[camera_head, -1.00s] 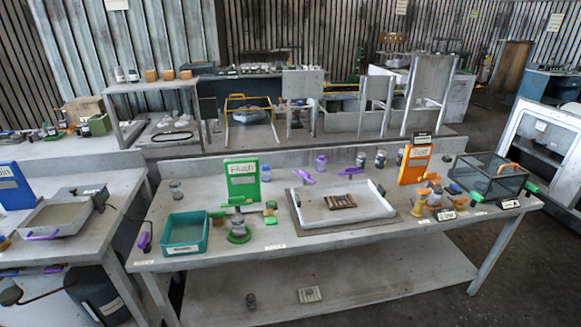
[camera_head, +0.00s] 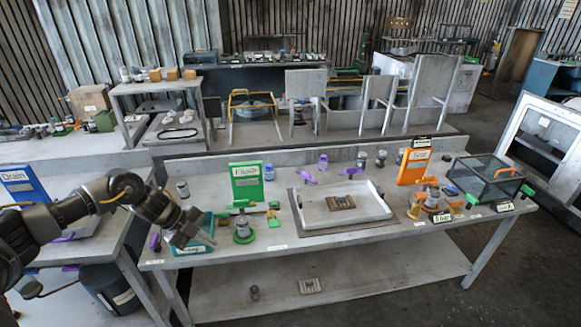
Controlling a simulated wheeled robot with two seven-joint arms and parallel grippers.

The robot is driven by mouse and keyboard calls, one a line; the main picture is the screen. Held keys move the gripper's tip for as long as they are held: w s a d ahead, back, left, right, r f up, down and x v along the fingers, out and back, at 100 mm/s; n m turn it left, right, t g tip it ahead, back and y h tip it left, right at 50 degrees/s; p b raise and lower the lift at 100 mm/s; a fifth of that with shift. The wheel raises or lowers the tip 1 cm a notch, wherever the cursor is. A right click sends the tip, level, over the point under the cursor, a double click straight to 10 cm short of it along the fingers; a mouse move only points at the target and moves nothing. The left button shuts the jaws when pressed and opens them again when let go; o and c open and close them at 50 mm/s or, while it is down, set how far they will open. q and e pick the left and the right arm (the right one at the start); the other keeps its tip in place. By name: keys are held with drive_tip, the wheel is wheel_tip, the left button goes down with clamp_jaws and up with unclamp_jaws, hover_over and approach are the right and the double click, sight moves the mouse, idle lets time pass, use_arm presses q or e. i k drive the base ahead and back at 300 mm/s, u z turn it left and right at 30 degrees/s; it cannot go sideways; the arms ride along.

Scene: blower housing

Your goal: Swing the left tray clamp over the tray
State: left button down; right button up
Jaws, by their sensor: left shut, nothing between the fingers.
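The white tray (camera_head: 318,217) lies on a dark mat on the middle of the bench, with a small brown ribbed part (camera_head: 340,202) in it. A purple lever-like piece (camera_head: 307,178) is behind the tray's back left edge, apparently the left clamp; it does not lie over the tray. Another purple piece (camera_head: 350,171) is at the tray's back edge, further right. My left gripper (camera_head: 184,238) is shut and empty, above the teal bin at the bench's left end, well left of the tray. It hides part of the bin. My right gripper is out of view.
A green sign (camera_head: 246,182) and a green-based fitting (camera_head: 243,229) stand between my left gripper and the tray. The teal bin (camera_head: 208,228) is by the gripper. An orange sign (camera_head: 413,167) and a glass box (camera_head: 482,180) stand right of the tray.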

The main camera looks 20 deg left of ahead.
sight(305, 174)
drive_tip(key=z, duration=0.05)
drive_tip(key=i, duration=1.9)
